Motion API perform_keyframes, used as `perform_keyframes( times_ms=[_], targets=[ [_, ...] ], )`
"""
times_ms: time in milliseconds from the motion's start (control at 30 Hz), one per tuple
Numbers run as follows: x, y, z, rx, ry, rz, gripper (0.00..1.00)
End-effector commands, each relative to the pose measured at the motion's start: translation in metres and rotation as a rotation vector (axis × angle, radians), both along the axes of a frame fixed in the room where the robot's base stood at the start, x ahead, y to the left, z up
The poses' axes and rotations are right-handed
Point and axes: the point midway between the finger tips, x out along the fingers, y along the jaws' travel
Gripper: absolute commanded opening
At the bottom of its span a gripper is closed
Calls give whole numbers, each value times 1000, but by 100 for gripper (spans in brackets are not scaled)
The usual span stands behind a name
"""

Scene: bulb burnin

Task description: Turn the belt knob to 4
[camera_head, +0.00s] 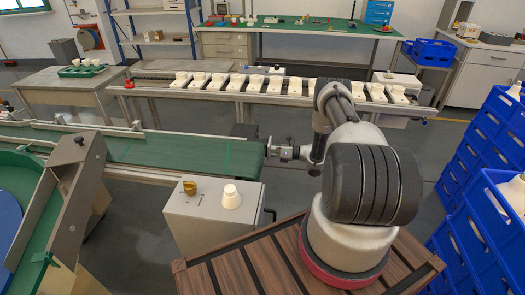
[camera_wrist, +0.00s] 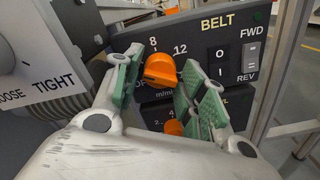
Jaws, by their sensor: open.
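In the wrist view, an orange belt knob (camera_wrist: 160,68) sits on a dark panel (camera_wrist: 228,44) marked BELT, with 8 and 12 printed above it. The scale's lower left is hidden behind my fingers, and I cannot tell which number the knob points to. My gripper (camera_wrist: 163,75) is open, with one green-padded finger on each side of the knob; contact is not clear. A second orange knob (camera_wrist: 173,127) shows lower, between the fingers and partly hidden. In the head view my gripper (camera_head: 289,152) is at the right end of the green conveyor belt (camera_head: 180,152).
An O/I switch (camera_wrist: 220,65) and a FWD/REV switch (camera_wrist: 250,60) are right of the knob. A TIGHT/LOOSE panel (camera_wrist: 45,88) is close on the left. In the head view, a grey box (camera_head: 212,222) stands before the belt, and blue crates (camera_head: 465,215) are stacked at right.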

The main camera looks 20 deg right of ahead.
Motion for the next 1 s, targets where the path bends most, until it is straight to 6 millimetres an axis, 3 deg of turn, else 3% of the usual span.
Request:
perform_keyframes(
  times_ms=[167,600,1000],
  targets=[
    [-10,-17,0,1,-1,-4,41],
    [-60,-90,-1,0,1,-4,41],
    [-68,-100,-1,0,1,-1,41]
  ],
)
